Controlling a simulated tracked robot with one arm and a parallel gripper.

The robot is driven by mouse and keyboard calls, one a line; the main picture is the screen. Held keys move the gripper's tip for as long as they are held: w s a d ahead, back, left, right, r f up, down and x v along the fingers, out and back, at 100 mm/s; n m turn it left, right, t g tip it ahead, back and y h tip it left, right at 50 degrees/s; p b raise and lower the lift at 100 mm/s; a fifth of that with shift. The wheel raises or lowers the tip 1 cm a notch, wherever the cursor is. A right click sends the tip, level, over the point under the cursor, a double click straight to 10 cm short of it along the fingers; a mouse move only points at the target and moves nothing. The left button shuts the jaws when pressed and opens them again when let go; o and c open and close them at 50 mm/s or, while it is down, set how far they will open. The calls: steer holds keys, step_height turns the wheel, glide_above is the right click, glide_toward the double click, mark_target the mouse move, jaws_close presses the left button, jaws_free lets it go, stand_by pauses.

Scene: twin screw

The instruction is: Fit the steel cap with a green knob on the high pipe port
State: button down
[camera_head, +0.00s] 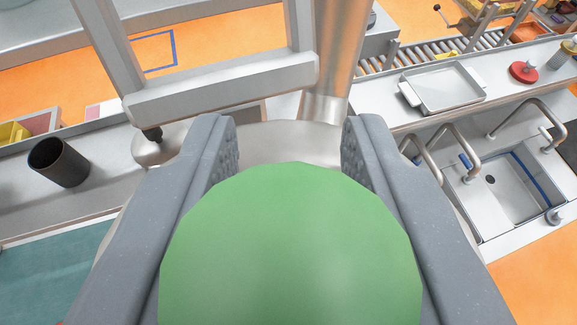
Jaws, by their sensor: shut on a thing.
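My gripper (292,138) points away from the camera, with one grey ridged finger on each side. It is shut on the green knob (290,250), which fills the lower middle of the view. The steel cap (285,145) shows as a pale metal surface beyond the knob, between the fingers. Most of the cap is hidden by the knob and fingers. A shiny steel pipe (337,60) rises just beyond the cap. I cannot tell whether cap and pipe touch. The high port's opening is not visible.
A grey metal frame (220,88) stands close beyond the fingers, upper left. A black cup (58,163) stands on a left counter. At right are a tray (444,88), a red round object (523,72), a sink (495,183) with curved pipes, and a roller conveyor (430,50).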

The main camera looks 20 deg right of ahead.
steer(key=shift+f, duration=0.2)
steer(key=c, duration=1)
jaws_free()
steer(key=p+v, duration=0.2)
steer(key=v, duration=1.2)
steer(key=shift+f, duration=0.15)
